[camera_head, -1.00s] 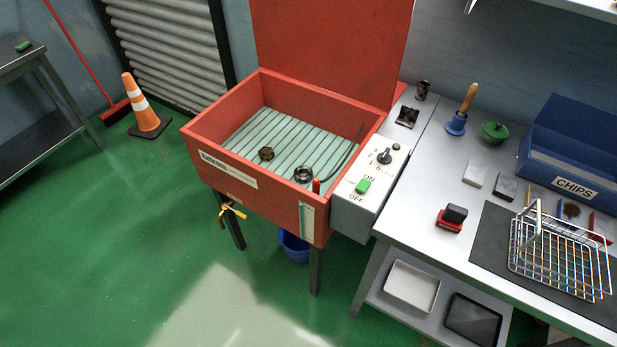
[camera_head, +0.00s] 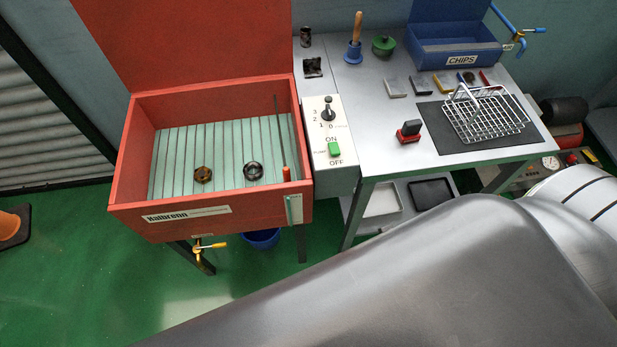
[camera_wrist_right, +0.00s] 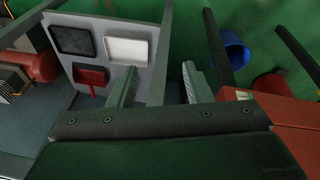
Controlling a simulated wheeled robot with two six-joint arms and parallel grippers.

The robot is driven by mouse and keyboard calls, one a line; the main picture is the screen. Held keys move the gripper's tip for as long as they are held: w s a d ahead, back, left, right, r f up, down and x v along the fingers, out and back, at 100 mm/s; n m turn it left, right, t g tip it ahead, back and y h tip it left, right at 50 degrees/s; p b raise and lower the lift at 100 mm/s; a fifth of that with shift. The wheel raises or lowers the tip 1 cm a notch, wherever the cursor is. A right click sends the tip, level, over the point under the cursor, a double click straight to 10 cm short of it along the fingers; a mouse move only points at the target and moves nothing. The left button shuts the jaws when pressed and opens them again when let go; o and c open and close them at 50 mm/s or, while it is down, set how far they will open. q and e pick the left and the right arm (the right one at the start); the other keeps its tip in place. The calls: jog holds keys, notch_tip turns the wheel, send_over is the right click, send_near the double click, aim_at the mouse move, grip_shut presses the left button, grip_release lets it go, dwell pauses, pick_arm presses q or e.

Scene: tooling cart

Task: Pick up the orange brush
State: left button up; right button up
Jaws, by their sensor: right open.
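A small orange-red upright piece (camera_head: 286,173) stands in the front right corner of the red parts washer (camera_head: 225,222). A thin dark hose or rod (camera_head: 279,120) runs behind it. It may be the orange brush, but I cannot tell. Several slim pieces with yellow, blue and red parts lie before the blue chips bin, among them a red one (camera_head: 487,78); their shapes are too small to tell. My right gripper (camera_wrist_right: 159,68) is open and empty in the right wrist view, pointing towards the floor and lower shelf. My left gripper is not in view.
A wire basket (camera_head: 485,118) sits on a dark mat (camera_head: 440,138) on the grey bench. A red-and-black stamp-like object (camera_head: 408,132) is beside it. The right wrist view shows a blue bucket (camera_wrist_right: 230,52) and a white tray (camera_wrist_right: 127,51). My grey arm covers the lower right.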

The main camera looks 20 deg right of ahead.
notch_tip(320, 180, up, 10)
jog(key=w+p, duration=0.1)
notch_tip(320, 180, up, 14)
jog(key=m+g+y+p, duration=0.1)
jog(key=m+g+y, duration=0.15)
jog(key=m, duration=0.55)
send_over(286, 168)
jog(key=w, duration=0.1)
jog(key=shift+h, duration=0.45)
notch_tip(286, 168, down, 12)
jog(key=shift+s+f+b, duration=0.1)
jog(key=shift+f+b, duration=0.15)
jog(key=shift+b, duration=0.15)
jog(key=f, duration=0.1)
jog(key=s+f, duration=0.1)
jog(key=f, duration=0.1)
jog(key=shift+f+p, duration=0.15)
jog(key=shift+p, duration=0.25)
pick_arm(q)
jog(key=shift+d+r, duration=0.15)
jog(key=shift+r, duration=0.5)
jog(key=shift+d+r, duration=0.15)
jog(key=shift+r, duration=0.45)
pick_arm(e)
jog(key=shift+w+f, duration=0.1)
jog(key=shift+f, duration=0.5)
